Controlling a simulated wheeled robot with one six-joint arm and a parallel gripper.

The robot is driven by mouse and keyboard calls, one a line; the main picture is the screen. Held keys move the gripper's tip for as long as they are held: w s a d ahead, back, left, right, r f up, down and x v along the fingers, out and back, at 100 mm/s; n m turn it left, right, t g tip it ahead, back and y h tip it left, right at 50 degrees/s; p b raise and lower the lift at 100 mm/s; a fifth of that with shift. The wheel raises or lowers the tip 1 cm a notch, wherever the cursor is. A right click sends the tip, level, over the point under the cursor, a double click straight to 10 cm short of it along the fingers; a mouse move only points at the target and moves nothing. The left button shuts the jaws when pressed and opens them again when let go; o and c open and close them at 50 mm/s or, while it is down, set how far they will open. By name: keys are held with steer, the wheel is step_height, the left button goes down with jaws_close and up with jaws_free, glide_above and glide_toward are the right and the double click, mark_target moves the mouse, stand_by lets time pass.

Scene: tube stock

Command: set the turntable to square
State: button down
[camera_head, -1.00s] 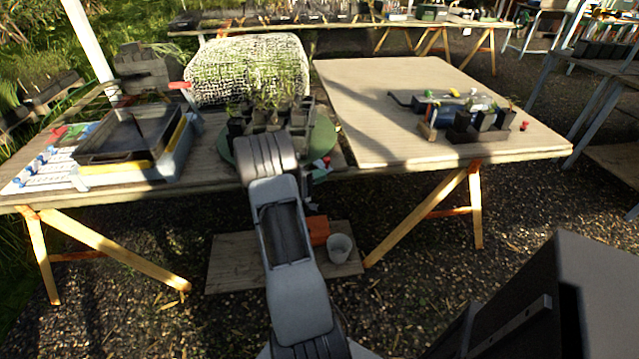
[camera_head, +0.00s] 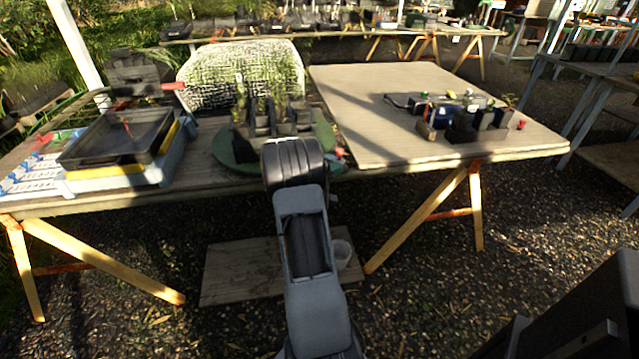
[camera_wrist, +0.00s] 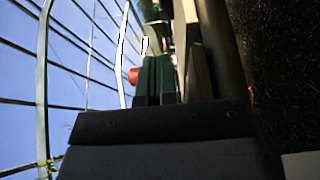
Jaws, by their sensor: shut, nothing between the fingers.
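The turntable (camera_head: 228,157) is a green disc on the left table in the head view, carrying several dark pots (camera_head: 262,118) with thin green plants. Its front right part is hidden by my arm. My gripper (camera_wrist: 155,99) is shut and empty; only the wrist view shows it, as two dark finger ends, since my arm hides it in the head view. A green strip lies just beyond the fingers, perhaps the turntable's edge; I cannot tell whether they touch it. A small red thing (camera_wrist: 133,75) is beside it.
A black tray (camera_head: 120,140) on yellow and pale trays stands left of the turntable. A mesh-covered block (camera_head: 243,75) stands behind it.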

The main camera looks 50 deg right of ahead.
steer(key=s+a, duration=0.1)
steer(key=a, duration=1.3)
steer(key=s+a+f+n+g+y+p, duration=0.1)
steer(key=s+a+f+n+g+y, duration=0.1)
steer(key=s+a+f+y, duration=0.3)
steer(key=a+r+t+y+p, duration=0.2)
steer(key=a+r+y+p, duration=0.35)
steer(key=a, duration=0.25)
steer(key=a+r+n+t+y+p, duration=0.1)
steer(key=a+r+t+y+p, duration=0.2)
steer(key=a+r+p, duration=0.3)
steer(key=a+r+t+y+p, duration=0.4)
steer(key=a+r+t+p, duration=0.2)
steer(key=a+r, duration=0.7)
step_height(320, 180, up, 6)
steer(key=shift+f+n+p, duration=0.25)
steer(key=shift+n+p, duration=0.15)
steer(key=shift+p, duration=0.35)
